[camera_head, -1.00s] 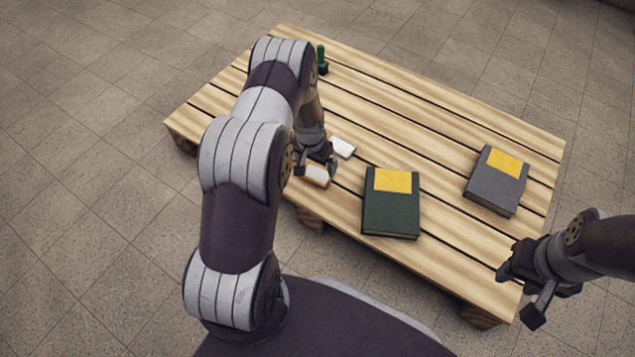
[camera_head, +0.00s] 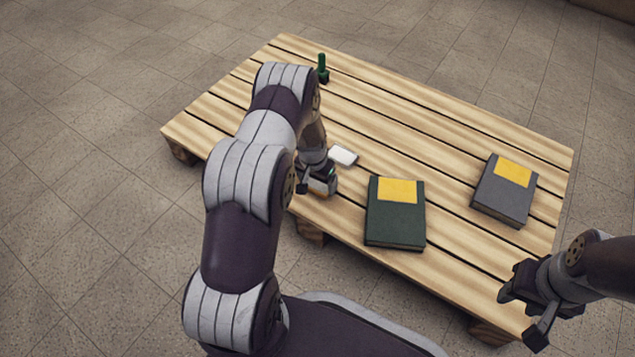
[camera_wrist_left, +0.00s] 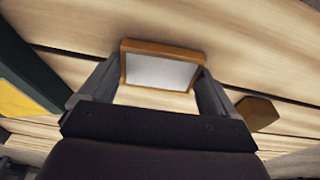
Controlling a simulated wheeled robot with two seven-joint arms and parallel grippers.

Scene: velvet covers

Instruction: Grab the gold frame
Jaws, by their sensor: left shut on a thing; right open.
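The gold frame (camera_wrist_left: 165,46) has a golden-brown border around a pale panel. In the left wrist view it lies between the two fingers of my left gripper (camera_wrist_left: 155,88), which is shut on it. In the head view the frame (camera_head: 320,188) is at the near left edge of the pallet table, mostly covered by my left gripper (camera_head: 318,182). My right gripper (camera_head: 528,302) is open and empty beside the near right corner of the table.
A slatted wooden pallet table (camera_head: 430,130) carries a dark green book (camera_head: 396,225) and a grey book (camera_head: 500,202), each with a yellow label. A white object (camera_head: 343,155) lies just beyond the left gripper. A green bottle-like item (camera_head: 322,68) stands at the far left.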

